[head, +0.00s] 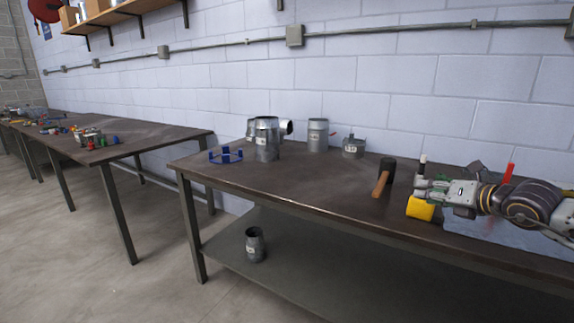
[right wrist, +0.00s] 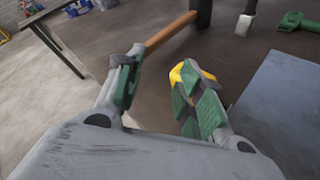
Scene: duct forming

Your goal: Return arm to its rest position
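My right gripper (head: 419,188) reaches in from the right side of the head view, above the right part of the near workbench (head: 300,185). It also shows in the right wrist view (right wrist: 163,68), with its green-padded fingers apart and nothing held between them. A yellow object (head: 421,208) is by the gripper at the bench's front edge. In the right wrist view the yellow object (right wrist: 178,74) shows partly behind the right finger. A mallet (head: 381,184) with a dark head and wooden handle lies left of the gripper, apart from it. My left gripper is not in view.
Several metal duct pieces (head: 267,139) and a blue frame (head: 226,155) stand on the bench's left and back. Another duct piece (head: 255,244) stands on the lower shelf. A second table (head: 150,138) with small parts stands at left. The bench's middle front is clear.

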